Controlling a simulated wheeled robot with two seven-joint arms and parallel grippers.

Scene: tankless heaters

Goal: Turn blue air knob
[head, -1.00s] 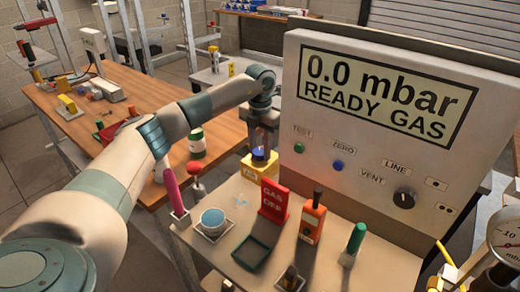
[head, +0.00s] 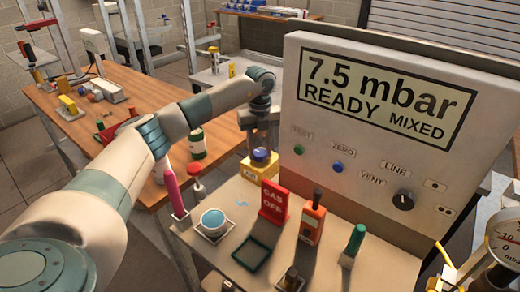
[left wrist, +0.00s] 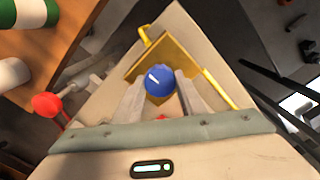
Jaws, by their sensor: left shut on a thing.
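The blue air knob (head: 260,154) sits on a yellow block (head: 258,171) at the back left of the bench, beside the big display panel. My left gripper (head: 259,143) points down over the block and is shut on the blue knob. In the left wrist view the knob (left wrist: 160,82) is a round blue ball between my two fingers (left wrist: 158,95), with the yellow block around it. The panel display (head: 383,97) reads 7.5 mbar, READY MIXED. My right gripper is not in view.
A red GAS OFF sign (head: 274,202), an orange device (head: 312,220), a green-topped peg (head: 354,242), a pink-handled tool (head: 174,191) and a blue-topped cup (head: 213,220) stand close by on the bench. The panel (head: 300,75) rises just right of my gripper.

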